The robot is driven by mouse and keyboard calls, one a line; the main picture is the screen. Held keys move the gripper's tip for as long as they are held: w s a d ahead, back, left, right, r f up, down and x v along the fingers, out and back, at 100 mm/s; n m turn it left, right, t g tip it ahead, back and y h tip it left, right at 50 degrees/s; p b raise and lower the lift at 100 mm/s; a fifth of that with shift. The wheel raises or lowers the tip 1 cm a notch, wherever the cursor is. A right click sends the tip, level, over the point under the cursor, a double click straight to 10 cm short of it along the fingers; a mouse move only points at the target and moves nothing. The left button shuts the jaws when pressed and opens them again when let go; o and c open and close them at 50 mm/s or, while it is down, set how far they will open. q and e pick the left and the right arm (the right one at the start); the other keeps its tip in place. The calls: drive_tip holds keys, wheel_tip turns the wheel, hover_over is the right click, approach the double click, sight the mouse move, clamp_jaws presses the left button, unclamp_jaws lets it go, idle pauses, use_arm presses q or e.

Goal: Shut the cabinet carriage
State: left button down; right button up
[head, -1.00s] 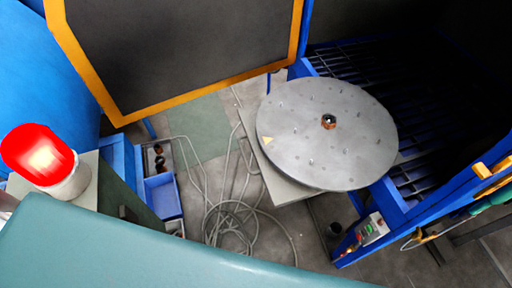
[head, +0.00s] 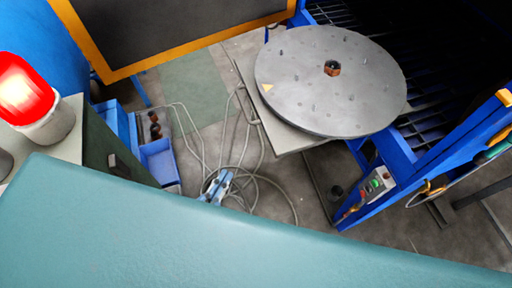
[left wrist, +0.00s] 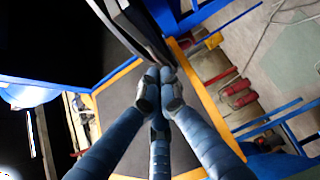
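The cabinet carriage shows in the head view as a large round grey turntable (head: 310,85) on a pale bed (head: 287,137). It stands out in front of the blue cabinet frame (head: 400,150), whose dark interior with black slats lies behind and to the right. The dark door (head: 165,30) with an orange border stands open at the upper left. My right gripper is not in view.
Loose grey cables (head: 240,150) lie on the floor left of the carriage. Blue bins (head: 158,160) and a red lamp (head: 24,90) are at the left. A control box (head: 377,184) with lit buttons sits on the cabinet frame. Bare floor (head: 300,180) lies before the carriage.

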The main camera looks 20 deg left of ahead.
use_arm(q)
drive_tip(key=r, duration=0.2)
drive_tip(key=b, duration=0.3)
approach(263, 127)
drive_tip(key=w+a, duration=0.2)
drive_tip(key=w, duration=0.1)
drive_tip(key=d, duration=0.1)
drive_tip(key=w+d, duration=0.1)
drive_tip(key=d+b, duration=0.1)
drive_tip(key=shift+w+f+n, duration=0.1)
drive_tip(key=shift+w+n, duration=0.2)
drive_tip(key=shift+w, duration=0.05)
